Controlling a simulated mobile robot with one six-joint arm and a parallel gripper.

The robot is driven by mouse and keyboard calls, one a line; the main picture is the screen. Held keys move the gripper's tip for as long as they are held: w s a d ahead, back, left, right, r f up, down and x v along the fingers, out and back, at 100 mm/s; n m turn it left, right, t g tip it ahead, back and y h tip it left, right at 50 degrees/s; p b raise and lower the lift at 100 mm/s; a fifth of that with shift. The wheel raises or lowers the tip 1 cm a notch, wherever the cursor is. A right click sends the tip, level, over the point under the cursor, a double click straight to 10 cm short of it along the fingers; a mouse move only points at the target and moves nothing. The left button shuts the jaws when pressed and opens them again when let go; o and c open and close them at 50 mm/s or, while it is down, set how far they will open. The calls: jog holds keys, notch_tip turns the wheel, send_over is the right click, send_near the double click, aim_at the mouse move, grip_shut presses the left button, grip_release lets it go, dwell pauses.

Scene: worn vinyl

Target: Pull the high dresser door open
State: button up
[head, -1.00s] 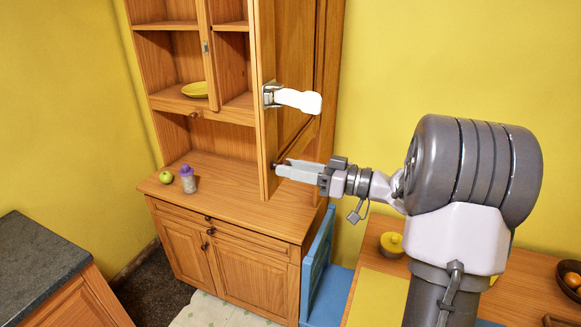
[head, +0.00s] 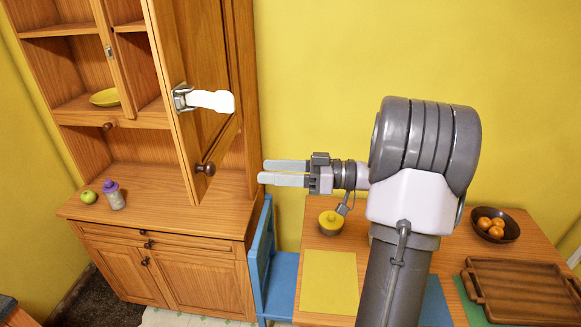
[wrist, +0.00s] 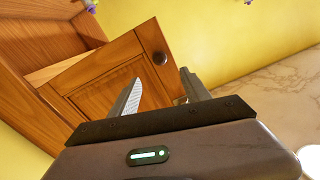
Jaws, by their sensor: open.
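The high dresser door (head: 190,80) stands swung wide open on the upper right of the wooden dresser, with shelves showing to its left. It has a dark round knob (head: 206,169) near its lower edge and a white latch (head: 208,100) higher up. In the wrist view the door (wrist: 110,75) and its knob (wrist: 160,58) show beyond my fingers. My gripper (head: 264,172) is open and empty, to the right of the knob and apart from it.
A blue chair (head: 262,262) stands between the dresser and a wooden table (head: 320,246). The table holds a yellow-lidded pot (head: 331,222), a bowl of oranges (head: 495,226) and a wooden tray (head: 525,290). A green apple (head: 88,197) and a purple-topped jar (head: 114,198) sit on the dresser counter.

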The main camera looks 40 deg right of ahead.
jog(key=v, duration=0.4)
jog(key=shift+s+d, duration=0.25)
jog(key=shift+s, duration=0.05)
jog(key=w+a+r+m+t+h+b, duration=0.2)
jog(key=w+m+h+b, duration=0.25)
jog(key=w+h, duration=0.25)
jog(key=w+a+r+m+t+h+b, duration=0.1)
jog(key=w+r+m+t+h+b, duration=0.3)
jog(key=w+h, duration=0.3)
jog(key=s+a+f+m+g+y+b, duration=0.2)
jog(key=s+a+f+g+b, duration=0.8)
jog(key=s+a+f, duration=1.6)
notch_tip(320, 180, down, 2)
jog(key=s+g+y, duration=0.1)
jog(key=s+g, duration=0.1)
jog(key=g, duration=0.1)
jog(key=shift+a+y, duration=0.25)
jog(key=shift+y, duration=0.15)
